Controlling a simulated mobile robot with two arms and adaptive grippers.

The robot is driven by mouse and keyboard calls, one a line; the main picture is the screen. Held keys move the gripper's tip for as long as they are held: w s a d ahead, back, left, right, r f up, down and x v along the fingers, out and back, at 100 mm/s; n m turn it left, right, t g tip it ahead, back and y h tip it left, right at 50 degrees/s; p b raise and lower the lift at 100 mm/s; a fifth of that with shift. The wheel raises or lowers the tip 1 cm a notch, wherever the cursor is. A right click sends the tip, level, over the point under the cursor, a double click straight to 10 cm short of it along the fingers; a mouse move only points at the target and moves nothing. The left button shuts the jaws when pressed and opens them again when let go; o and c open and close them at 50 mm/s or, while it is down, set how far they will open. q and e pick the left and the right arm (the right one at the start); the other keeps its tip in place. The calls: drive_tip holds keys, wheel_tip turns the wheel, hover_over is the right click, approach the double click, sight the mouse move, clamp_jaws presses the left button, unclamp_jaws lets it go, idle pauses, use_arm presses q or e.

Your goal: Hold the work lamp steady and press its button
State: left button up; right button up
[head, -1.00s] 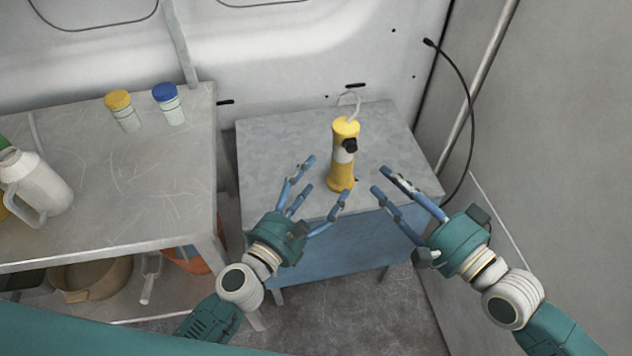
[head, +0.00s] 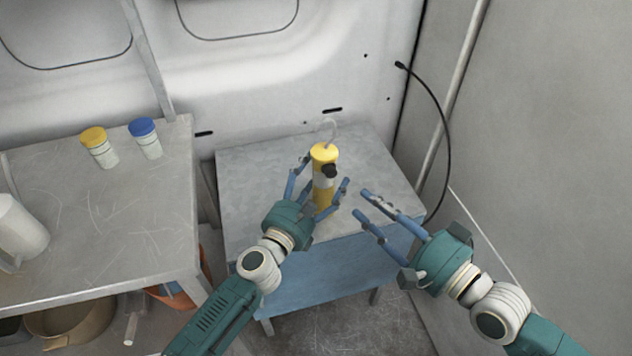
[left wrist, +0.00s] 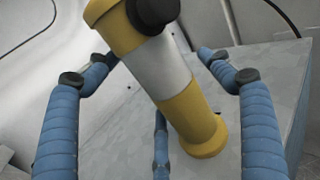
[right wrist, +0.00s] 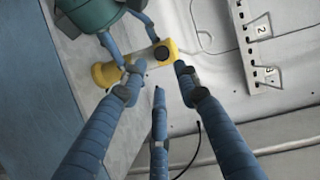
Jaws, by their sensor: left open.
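The work lamp (head: 324,172) is a yellow cylinder with a pale band, a black knob on its side and a wire hook on top. It stands upright on the small metal table. In the left wrist view the lamp (left wrist: 165,75) is between the spread fingers of my left gripper (head: 322,178), which is open around it; contact cannot be told. My right gripper (head: 375,212) is open and empty, to the right of the lamp and apart from it. In the right wrist view the lamp's yellow top (right wrist: 160,53) shows beyond the fingertips.
The small table's top (head: 250,185) is otherwise clear. A higher workbench (head: 100,225) on the left bears a yellow-capped jar (head: 100,148), a blue-capped jar (head: 146,138) and a white jug (head: 20,230). A black cable (head: 442,125) hangs by the right wall.

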use_arm(q)
drive_tip(key=c, duration=1.7)
drive_tip(key=shift+c, duration=0.5)
use_arm(e)
clamp_jaws()
